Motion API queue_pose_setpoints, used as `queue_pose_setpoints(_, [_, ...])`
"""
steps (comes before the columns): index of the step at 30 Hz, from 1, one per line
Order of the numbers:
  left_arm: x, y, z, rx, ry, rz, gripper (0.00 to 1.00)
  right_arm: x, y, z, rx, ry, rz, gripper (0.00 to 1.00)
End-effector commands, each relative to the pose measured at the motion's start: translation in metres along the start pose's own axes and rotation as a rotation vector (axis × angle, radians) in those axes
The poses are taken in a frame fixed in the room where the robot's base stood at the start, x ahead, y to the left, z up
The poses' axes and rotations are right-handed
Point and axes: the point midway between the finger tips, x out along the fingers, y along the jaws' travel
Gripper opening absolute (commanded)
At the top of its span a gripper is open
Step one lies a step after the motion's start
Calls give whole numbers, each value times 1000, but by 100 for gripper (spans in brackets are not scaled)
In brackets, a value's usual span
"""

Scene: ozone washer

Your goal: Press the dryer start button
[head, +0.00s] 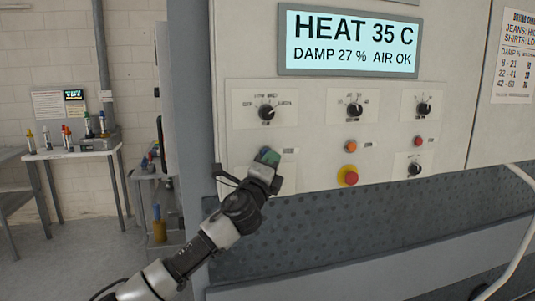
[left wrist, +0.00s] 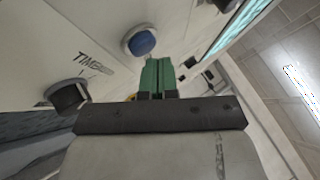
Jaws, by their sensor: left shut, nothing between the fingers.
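The grey control panel (head: 318,130) faces me in the head view. My left gripper (head: 268,156) has green fingers and is in front of the panel's lower left part, below the left knob. In the left wrist view its green fingers (left wrist: 157,76) are together with nothing between them. A round blue button (left wrist: 141,43) with a pale ring shows just beyond and left of the fingertips there. I cannot tell whether they touch it. In the head view the gripper hides the panel spot behind it. No start label is readable. My right gripper is not in view.
Knobs, including the left knob (head: 267,112), line the panel top. An orange button (head: 351,146), a small red button (head: 418,141) and a red stop button (head: 350,178) sit to the right. A display (head: 350,42) reads heat 35 C. A table (head: 75,152) stands far left.

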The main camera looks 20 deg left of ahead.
Motion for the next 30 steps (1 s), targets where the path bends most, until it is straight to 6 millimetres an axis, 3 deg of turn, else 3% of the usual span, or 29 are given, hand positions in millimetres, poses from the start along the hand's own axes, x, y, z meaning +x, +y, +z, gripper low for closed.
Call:
queue_pose_setpoints(14, [-6,-5,-4,-1,1,0,0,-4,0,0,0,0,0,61])
queue_pose_setpoints(30, [-38,-29,-28,-1,2,-1,0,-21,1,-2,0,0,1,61])
